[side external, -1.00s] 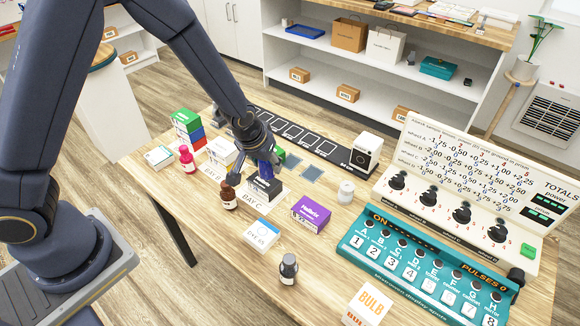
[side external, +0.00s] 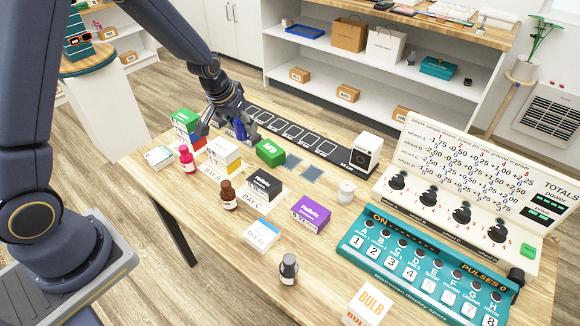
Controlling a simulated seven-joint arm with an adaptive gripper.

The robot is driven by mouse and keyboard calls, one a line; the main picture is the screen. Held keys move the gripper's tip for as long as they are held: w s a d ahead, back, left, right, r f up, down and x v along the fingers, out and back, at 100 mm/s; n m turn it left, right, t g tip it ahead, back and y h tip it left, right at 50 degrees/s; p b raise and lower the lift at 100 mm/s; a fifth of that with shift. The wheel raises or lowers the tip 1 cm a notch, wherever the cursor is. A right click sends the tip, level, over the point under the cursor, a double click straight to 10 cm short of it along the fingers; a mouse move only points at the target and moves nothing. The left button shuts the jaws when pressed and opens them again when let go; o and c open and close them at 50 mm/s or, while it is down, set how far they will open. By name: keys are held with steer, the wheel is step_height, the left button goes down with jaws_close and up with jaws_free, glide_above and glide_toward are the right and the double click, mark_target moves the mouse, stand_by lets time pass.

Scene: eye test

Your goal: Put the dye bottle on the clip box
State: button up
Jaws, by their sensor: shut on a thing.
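My gripper (side external: 238,128) is at the back left of the table, in front of the dark strip of outlined squares. It is shut on a small blue thing (side external: 240,130), probably a bottle, mostly hidden by the fingers. Loose bottles are pink (side external: 187,159), brown (side external: 228,195), dark grey (side external: 288,270) and white (side external: 346,192); I cannot read which is dye. Boxes are a white and yellow stack (side external: 222,150), a black one (side external: 263,184), a green one (side external: 270,152) and a purple one (side external: 311,213). I cannot tell which is the clip box.
A green, blue and red stack (side external: 188,126) stands left of my gripper. A flat white and blue pack (side external: 262,232), a BULB box (side external: 368,306) and a teal button panel (side external: 425,265) are nearer.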

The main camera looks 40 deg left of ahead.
steer(key=w+f, duration=0.2)
steer(key=w, duration=0.1)
steer(key=w+f, duration=0.3)
steer(key=w, duration=0.1)
steer(key=w+a+f, duration=0.1)
steer(key=w+f, duration=0.2)
steer(key=w, duration=0.1)
steer(key=shift+f, duration=0.2)
steer(key=shift+w+f, duration=0.1)
steer(key=shift+f, duration=1.55)
steer(key=shift+f, duration=0.15)
steer(key=o, duration=1.2)
